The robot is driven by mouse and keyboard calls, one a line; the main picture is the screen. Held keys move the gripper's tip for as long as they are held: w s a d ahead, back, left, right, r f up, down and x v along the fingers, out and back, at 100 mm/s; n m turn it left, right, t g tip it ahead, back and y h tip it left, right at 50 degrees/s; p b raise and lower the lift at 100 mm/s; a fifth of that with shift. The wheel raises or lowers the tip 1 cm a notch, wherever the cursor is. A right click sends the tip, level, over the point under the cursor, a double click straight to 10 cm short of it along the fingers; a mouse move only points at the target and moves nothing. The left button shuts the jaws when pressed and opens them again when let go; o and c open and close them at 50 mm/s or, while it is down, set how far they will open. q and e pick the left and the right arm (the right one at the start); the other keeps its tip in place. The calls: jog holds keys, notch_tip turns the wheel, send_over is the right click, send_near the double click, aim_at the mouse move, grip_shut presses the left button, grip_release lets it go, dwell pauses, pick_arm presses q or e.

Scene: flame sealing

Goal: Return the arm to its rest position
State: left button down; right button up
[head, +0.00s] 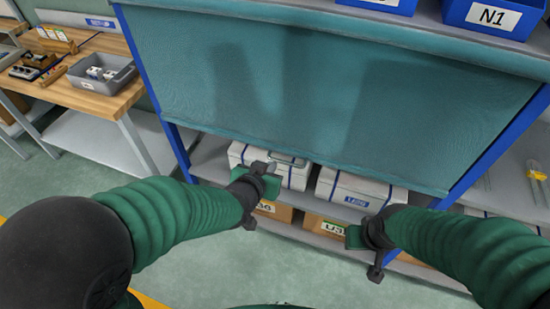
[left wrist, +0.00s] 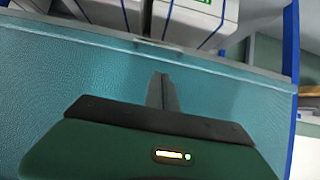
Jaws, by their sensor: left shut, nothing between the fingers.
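My left gripper (head: 262,178) is in front of the workbench, below its teal front panel (head: 300,85), with its arm coming in from the left. It is shut and empty. In the left wrist view its fingers (left wrist: 161,90) lie together as one narrow dark shape, with the teal panel (left wrist: 60,75) behind them. My right gripper (head: 368,255) is at the lower right, also below the panel. Its fingers show only from the side, so I cannot tell whether it is open or shut.
White cases (head: 350,190) and labelled cardboard boxes (head: 325,226) stand on shelves under the bench. Blue bins (head: 492,16) sit on top. A wooden side table (head: 100,100) holds a grey bin (head: 102,74) at the left. Green floor (head: 250,272) is open between my arms.

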pick_arm(q)
jog(key=s+a+f+n+g+y, duration=0.1)
jog(key=s+a+f+g, duration=0.2)
jog(key=s+a, duration=0.5)
jog(key=s+a+f+n+g+y, duration=0.2)
jog(key=s+a+f+g, duration=0.2)
jog(key=s+a, duration=0.4)
jog(key=shift+s+a+f+n+g, duration=0.15)
jog(key=shift+s+n+g, duration=0.15)
jog(key=shift+s+g, duration=0.3)
jog(key=shift+a, duration=0.15)
